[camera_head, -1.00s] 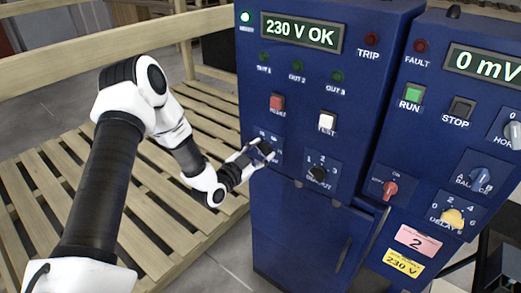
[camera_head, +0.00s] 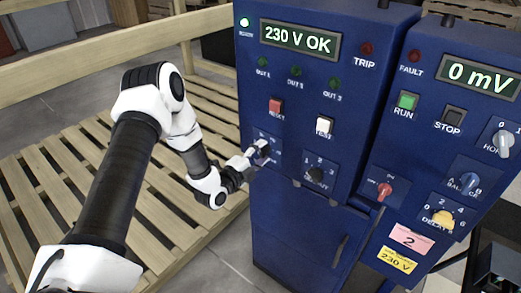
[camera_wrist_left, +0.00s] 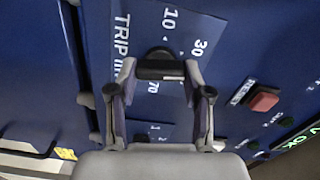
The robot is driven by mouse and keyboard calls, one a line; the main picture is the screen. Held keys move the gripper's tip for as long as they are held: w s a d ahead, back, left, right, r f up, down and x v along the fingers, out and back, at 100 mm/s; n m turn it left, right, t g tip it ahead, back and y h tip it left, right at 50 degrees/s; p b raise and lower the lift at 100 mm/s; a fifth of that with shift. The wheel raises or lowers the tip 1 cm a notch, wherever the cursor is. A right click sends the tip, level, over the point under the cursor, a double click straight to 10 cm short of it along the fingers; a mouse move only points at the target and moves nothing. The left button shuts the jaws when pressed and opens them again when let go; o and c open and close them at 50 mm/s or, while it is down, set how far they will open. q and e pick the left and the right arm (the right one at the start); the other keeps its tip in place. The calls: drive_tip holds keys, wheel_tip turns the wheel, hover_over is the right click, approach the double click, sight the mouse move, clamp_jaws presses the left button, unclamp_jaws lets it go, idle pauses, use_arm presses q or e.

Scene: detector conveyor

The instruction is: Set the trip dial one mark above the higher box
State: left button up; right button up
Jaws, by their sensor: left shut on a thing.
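The trip dial, a dark knob on a blue plate, is low on the left blue cabinet (camera_head: 237,190). In the head view the tips of my left gripper (camera_head: 256,152) reach it and cover most of it. In the left wrist view the dark trip dial (camera_wrist_left: 160,69) sits between the fingertips of my left gripper (camera_wrist_left: 160,72), which is shut on it. The dial plate (camera_wrist_left: 205,25) shows 10, 30 and 70 and the partly hidden word TRIP. The dial's pointer is not clear. No boxes are identifiable. My right gripper is not in view.
The left cabinet's display (camera_head: 300,38) reads 230 V OK. A red reset button (camera_head: 275,105), a white button (camera_head: 323,126) and another dark dial (camera_head: 315,175) are near the gripper. The right cabinet's display (camera_head: 481,73) reads 0 mV. A wooden pallet (camera_head: 60,190) lies left.

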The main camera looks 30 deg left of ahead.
use_arm(q)
drive_tip(key=m+p, duration=0.2)
drive_tip(key=m, duration=0.2)
drive_tip(key=shift+f+m+p, duration=0.15)
drive_tip(key=shift+m+p, duration=0.75)
drive_tip(key=shift+m, duration=0.9)
drive_tip(key=o, duration=1.2)
drive_tip(key=shift+c, duration=0.2)
drive_tip(key=s+a, duration=0.1)
drive_tip(key=s, duration=1.1)
